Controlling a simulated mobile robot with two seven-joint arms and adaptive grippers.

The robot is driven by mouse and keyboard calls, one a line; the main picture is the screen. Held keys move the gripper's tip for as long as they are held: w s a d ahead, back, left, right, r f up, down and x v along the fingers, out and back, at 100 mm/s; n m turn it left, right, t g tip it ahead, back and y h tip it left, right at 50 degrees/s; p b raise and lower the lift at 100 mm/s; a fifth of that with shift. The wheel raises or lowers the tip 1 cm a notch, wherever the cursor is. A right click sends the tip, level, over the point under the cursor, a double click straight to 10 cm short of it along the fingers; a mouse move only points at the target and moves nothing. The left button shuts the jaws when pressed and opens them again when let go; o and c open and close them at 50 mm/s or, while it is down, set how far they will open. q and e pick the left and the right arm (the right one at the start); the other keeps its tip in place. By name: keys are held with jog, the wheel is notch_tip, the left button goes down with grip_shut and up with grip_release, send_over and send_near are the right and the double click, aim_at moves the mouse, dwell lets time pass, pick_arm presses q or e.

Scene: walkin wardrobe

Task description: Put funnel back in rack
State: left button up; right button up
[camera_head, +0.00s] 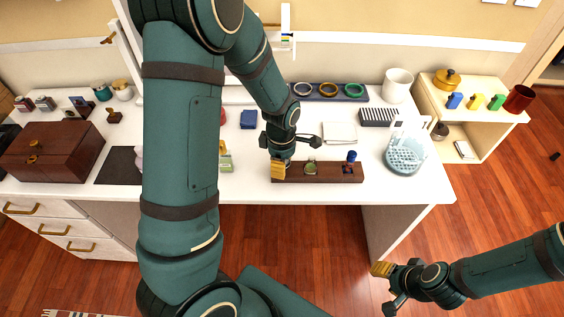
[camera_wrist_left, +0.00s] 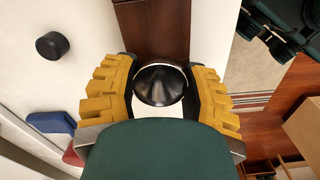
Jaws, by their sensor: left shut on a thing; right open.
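My left gripper (camera_head: 278,170) is over the left end of a dark brown wooden rack (camera_head: 337,178) on the white desk. In the left wrist view its yellow fingers (camera_wrist_left: 160,92) are shut on the funnel (camera_wrist_left: 160,84), which looks black and round with a pale rim. The brown rack (camera_wrist_left: 156,30) shows just past the funnel there. The funnel's lower end is hidden, so I cannot tell whether it sits in the rack. The rack also holds a greenish item (camera_head: 311,167) and a blue-topped item (camera_head: 351,157). My right gripper (camera_head: 380,269) is open and empty, beyond the desk's front edge.
A tray with several rings (camera_head: 328,91) lies behind the rack. A glassy blue basket (camera_head: 405,154) stands to the right and a brown box (camera_head: 52,150) at the far left. A small bottle (camera_head: 225,160) is left of the rack. A shelf unit (camera_head: 462,95) stands at the right.

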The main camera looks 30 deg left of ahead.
pick_arm(q)
jog(key=shift+f, duration=0.15)
jog(key=o, duration=1)
notch_tip(320, 180, up, 12)
dwell(0.3)
